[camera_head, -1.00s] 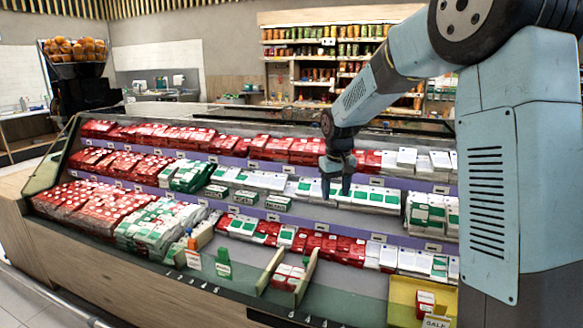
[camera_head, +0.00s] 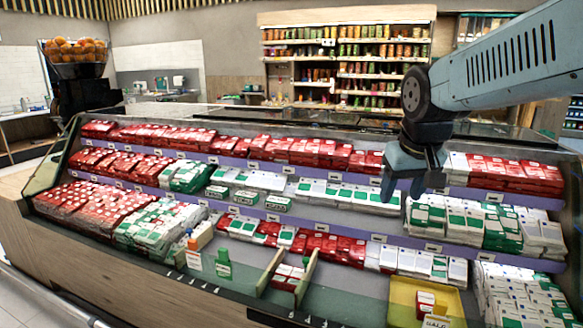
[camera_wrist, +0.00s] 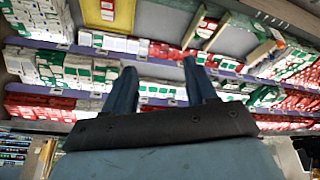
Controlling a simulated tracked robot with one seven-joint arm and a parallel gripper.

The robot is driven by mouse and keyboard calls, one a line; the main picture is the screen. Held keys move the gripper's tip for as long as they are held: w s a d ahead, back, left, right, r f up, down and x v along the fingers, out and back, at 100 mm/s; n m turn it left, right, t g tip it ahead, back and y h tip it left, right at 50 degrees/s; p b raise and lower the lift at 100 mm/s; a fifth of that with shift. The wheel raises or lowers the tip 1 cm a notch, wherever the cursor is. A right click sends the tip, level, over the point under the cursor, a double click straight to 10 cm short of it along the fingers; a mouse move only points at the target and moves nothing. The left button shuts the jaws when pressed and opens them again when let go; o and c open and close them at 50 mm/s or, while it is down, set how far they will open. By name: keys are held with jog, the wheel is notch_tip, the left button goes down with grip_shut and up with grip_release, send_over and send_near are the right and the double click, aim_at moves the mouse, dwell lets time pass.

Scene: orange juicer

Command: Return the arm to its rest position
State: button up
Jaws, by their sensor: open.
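My gripper (camera_head: 414,190) hangs pointing down in front of the upper shelves of the sloped display case, in the right half of the head view. It is a blue-grey gripper at the end of my arm, which reaches in from the upper right. In the wrist view my gripper (camera_wrist: 160,75) shows two fingers spread apart with nothing between them. Rows of boxed goods show beyond the fingertips, apart from them.
The display case (camera_head: 225,297) holds red, white and green packs on tiers. A yellow tray (camera_head: 455,300) sits at its lower right. A juicer with oranges (camera_head: 75,50) stands at the far left. Stocked wall shelves (camera_head: 345,65) stand behind. Space above the case is mostly clear.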

jog(key=s+d+f+m+t, duration=0.1)
jog(key=s+d, duration=0.1)
jog(key=s, duration=0.8)
jog(key=shift+s+f, duration=0.25)
jog(key=shift+s, duration=0.05)
